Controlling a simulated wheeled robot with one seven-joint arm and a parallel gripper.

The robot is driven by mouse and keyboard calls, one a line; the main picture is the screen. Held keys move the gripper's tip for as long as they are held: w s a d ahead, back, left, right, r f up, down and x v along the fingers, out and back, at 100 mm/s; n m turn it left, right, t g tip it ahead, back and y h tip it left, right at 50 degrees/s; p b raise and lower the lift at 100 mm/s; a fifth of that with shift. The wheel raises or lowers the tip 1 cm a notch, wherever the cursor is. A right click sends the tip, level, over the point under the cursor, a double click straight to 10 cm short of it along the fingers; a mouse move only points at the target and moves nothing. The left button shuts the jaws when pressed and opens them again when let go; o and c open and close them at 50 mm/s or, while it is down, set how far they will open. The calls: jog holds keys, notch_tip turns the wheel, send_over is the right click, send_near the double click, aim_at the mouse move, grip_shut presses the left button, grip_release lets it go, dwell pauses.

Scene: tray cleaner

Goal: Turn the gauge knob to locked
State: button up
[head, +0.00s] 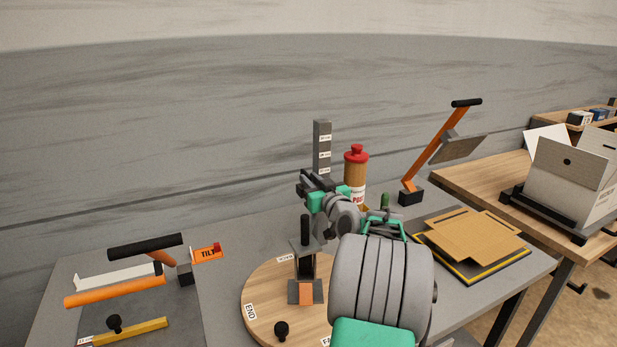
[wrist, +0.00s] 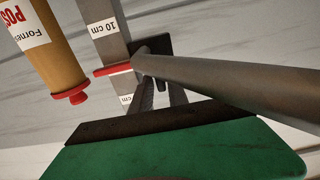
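The gauge is a grey upright post (head: 322,145) with white centimetre labels, standing behind the table's middle. In the wrist view, which is upside down, the post (wrist: 104,32) carries a red marker (wrist: 112,69). A small black block (wrist: 152,58) beside the marker may be the knob; its setting cannot be read. My gripper (head: 312,184) is at the post, in front of it and low on it. In the wrist view, my dark fingers (wrist: 162,93) reach toward the block. A dark rod crosses in front and hides where they meet it, so contact and grip are unclear.
A red-capped bottle (head: 356,170) stands close right of the post. A round wooden turntable (head: 262,290) with a black-handled fixture (head: 305,265) is in front. An orange lever press (head: 430,155) and cardboard (head: 470,240) are right.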

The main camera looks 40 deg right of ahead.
jog(key=shift+w+d, duration=0.15)
jog(key=shift+w, duration=0.25)
jog(key=shift+c, duration=0.2)
grip_shut()
